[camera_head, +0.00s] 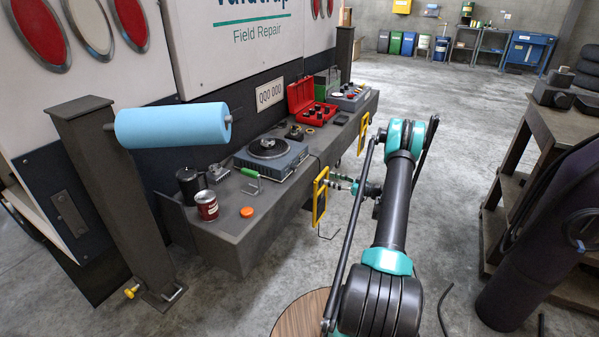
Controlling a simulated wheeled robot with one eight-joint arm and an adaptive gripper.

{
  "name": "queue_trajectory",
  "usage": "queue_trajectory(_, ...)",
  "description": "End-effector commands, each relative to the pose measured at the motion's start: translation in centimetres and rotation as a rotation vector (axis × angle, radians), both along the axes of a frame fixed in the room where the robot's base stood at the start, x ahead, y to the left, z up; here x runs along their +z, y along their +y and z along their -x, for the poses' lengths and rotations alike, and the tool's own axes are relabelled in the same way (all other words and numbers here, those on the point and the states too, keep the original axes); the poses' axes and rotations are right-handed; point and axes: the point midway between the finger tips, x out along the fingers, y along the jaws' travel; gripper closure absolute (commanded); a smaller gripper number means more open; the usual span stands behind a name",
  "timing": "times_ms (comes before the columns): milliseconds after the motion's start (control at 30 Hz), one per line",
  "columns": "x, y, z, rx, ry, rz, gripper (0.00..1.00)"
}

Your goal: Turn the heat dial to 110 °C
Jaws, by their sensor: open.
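A blue-grey heater-like unit (271,157) with a dark round plate on top sits on the grey bench. The heat dial and its markings cannot be made out at this size; no reading is visible. My gripper (338,181) is small in view, at the end of my arm, to the right of the unit and off the bench's front edge. It is open, with nothing seen between its fingers. It appears close beside a yellow frame (320,196); whether they touch cannot be told.
The bench (222,232) also holds a red can (206,206), an orange cap (247,212), a green-handled tool (249,173) and an open red case (301,97). A second yellow frame (363,134) stands farther back. Clear floor lies right of the bench, before a shelf unit (560,125).

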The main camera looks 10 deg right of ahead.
Motion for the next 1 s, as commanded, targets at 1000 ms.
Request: queue_trajectory(1000, -0.4, 12.3, -9.1, 0.0, -0.02, -0.005, 0.52)
